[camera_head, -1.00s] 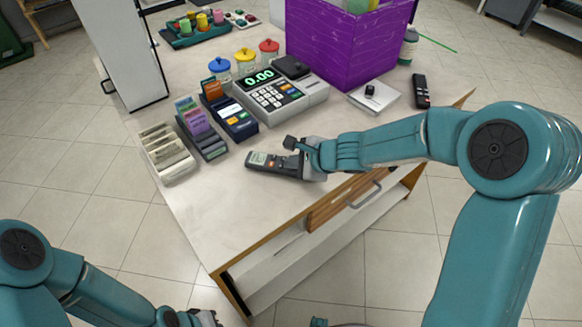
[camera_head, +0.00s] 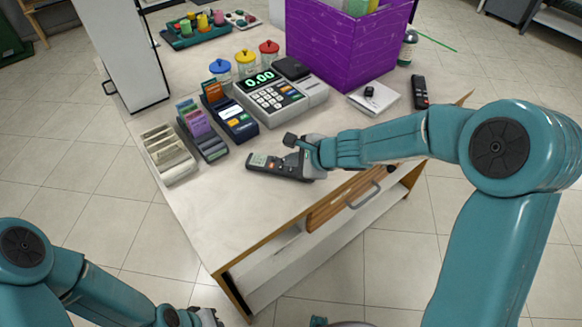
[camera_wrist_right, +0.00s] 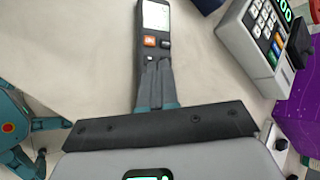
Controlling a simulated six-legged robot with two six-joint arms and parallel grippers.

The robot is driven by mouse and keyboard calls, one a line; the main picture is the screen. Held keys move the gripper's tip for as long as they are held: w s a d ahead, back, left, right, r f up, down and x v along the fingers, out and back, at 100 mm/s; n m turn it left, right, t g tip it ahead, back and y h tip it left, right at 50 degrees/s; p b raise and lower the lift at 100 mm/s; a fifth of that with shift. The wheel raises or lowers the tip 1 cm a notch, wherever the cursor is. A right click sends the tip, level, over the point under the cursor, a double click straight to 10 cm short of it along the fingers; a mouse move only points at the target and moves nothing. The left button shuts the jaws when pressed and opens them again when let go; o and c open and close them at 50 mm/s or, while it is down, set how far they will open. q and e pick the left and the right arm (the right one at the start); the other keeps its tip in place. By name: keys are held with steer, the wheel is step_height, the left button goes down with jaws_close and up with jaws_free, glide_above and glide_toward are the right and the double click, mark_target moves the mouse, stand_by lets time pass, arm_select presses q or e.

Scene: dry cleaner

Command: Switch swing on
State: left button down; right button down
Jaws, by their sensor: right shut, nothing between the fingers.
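A dark handheld device (camera_head: 262,161) with a pale screen and an orange button lies on the counter near its front edge. It also shows at the top of the right wrist view (camera_wrist_right: 153,22), with the orange button and a small white button below the screen. I cannot tell which thing is named swing. My right gripper (camera_head: 287,166) is shut and empty, its fingertips (camera_wrist_right: 157,68) over the device just below the buttons. I cannot tell whether they touch it. The fingers hide the device's lower part. My left gripper (camera_head: 207,317) is cut off at the bottom edge.
A purple crate (camera_head: 345,50) and another dark remote (camera_head: 420,92) are farther right. The counter's front left part (camera_head: 210,215) is clear.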

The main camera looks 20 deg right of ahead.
step_height(320, 180, up, 5)
steer(key=p, duration=0.4)
stand_by(0.7)
